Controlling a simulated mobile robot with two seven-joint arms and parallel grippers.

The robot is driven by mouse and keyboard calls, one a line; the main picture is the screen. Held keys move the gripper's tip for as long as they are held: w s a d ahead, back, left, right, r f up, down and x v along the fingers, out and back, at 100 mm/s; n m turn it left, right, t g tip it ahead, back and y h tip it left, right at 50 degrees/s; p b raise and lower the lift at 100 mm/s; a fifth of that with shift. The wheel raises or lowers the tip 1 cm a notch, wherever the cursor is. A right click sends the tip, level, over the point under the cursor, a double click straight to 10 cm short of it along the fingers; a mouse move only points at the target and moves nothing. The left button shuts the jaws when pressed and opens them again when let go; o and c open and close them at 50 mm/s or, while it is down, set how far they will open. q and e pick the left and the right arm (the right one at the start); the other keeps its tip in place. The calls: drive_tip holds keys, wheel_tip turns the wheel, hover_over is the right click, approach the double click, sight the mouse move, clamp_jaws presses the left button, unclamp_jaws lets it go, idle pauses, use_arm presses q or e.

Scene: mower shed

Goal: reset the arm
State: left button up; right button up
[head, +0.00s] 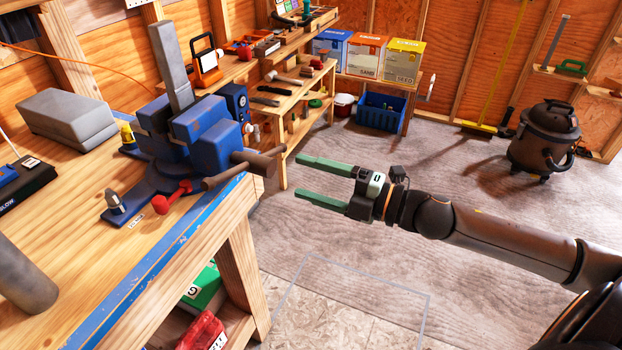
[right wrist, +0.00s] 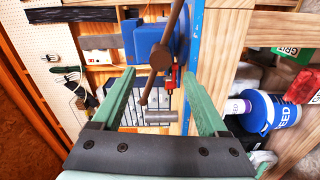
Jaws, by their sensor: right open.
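My right gripper (head: 308,180) has green fingers spread apart, with nothing between them in the head view. It hangs over the floor, to the right of the blue vise (head: 195,130) on the workbench, and apart from it. In the right wrist view the open gripper (right wrist: 165,100) points toward the bench, with the vise (right wrist: 152,42) and its brown handle bar (right wrist: 160,55) beyond the fingers. A grey bar (head: 170,65) stands upright in the vise jaws. My left gripper is not in the head view.
The workbench (head: 240,225) has a blue front edge close to my right gripper. A red-handled tool (head: 170,198) lies beside the vise. A shop vacuum (head: 545,138) stands at the back right. Cartons (head: 365,55) and a blue crate (head: 382,112) are at the back. The middle floor is clear.

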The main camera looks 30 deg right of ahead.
idle(0.4)
drive_tip(key=s+f+m+h+p, duration=0.2)
drive_tip(key=f+m+h, duration=0.1)
drive_tip(key=f+m, duration=0.45)
drive_tip(key=s+f+m+h+p, duration=0.1)
drive_tip(key=s+f+m+h, duration=0.25)
drive_tip(key=f+m, duration=0.4)
drive_tip(key=s+a+f+m+g+h+p, duration=0.1)
drive_tip(key=s+a+f+m+g, duration=0.1)
drive_tip(key=s+f, duration=0.4)
drive_tip(key=s+a+f+m+g+h+p, duration=0.1)
drive_tip(key=s+a+f+m+g, duration=0.2)
drive_tip(key=s+f+m, duration=0.2)
wheel_tip(320, 180, down, 3)
drive_tip(key=shift+s+a+f, duration=0.1)
drive_tip(key=shift+s+a, duration=0.15)
drive_tip(key=shift+s, duration=0.15)
